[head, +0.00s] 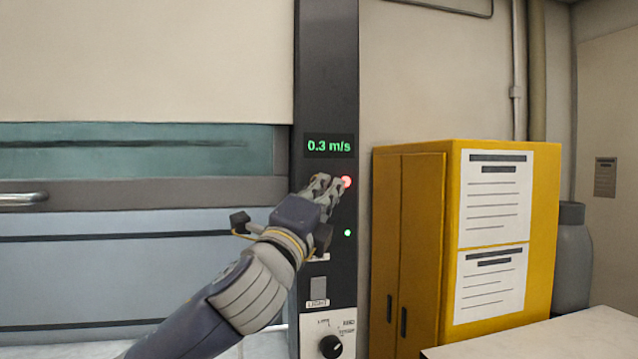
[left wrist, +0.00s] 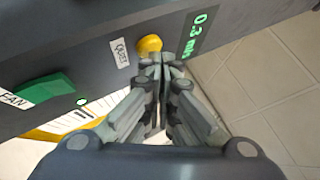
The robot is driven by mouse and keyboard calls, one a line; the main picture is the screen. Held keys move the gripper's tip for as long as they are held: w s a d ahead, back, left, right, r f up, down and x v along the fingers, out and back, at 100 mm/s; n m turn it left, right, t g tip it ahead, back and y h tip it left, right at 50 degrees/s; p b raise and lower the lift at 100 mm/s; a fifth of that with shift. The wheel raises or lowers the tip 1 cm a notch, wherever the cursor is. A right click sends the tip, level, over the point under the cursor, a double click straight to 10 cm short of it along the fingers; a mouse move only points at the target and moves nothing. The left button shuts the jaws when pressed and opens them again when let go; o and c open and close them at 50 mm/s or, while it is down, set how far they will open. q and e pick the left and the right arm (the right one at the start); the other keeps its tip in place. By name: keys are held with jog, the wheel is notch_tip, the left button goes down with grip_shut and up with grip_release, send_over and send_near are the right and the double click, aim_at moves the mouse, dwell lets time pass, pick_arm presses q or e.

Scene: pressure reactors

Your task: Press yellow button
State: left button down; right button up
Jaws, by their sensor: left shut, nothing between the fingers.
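The round yellow button (left wrist: 149,44) shows in the left wrist view on a dark control panel (head: 327,60), beside a label reading QUIET and the green 0.3 m/s display. My left gripper (left wrist: 164,62) is shut and empty, with its fingertips right at the lower edge of the button. I cannot tell whether they touch it. In the head view the left gripper (head: 325,186) is at the panel below the display (head: 329,146), and it hides the yellow button. A red light (head: 346,182) glows just right of the fingertips. My right gripper is not in view.
A green FAN button (left wrist: 45,88) and a small green light (head: 348,233) are on the panel. A LIGHT switch (head: 318,289) and a black knob (head: 331,346) are lower down. A yellow cabinet (head: 422,250) stands right of the panel, and a glass sash (head: 130,150) is left.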

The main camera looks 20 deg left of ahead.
pick_arm(q)
jog(key=shift+s+d, duration=0.25)
jog(key=shift+s, duration=0.15)
jog(key=s+d, duration=0.2)
jog(key=s, duration=0.2)
jog(key=shift+s+d, duration=0.1)
jog(key=shift+d, duration=0.3)
dwell(0.6)
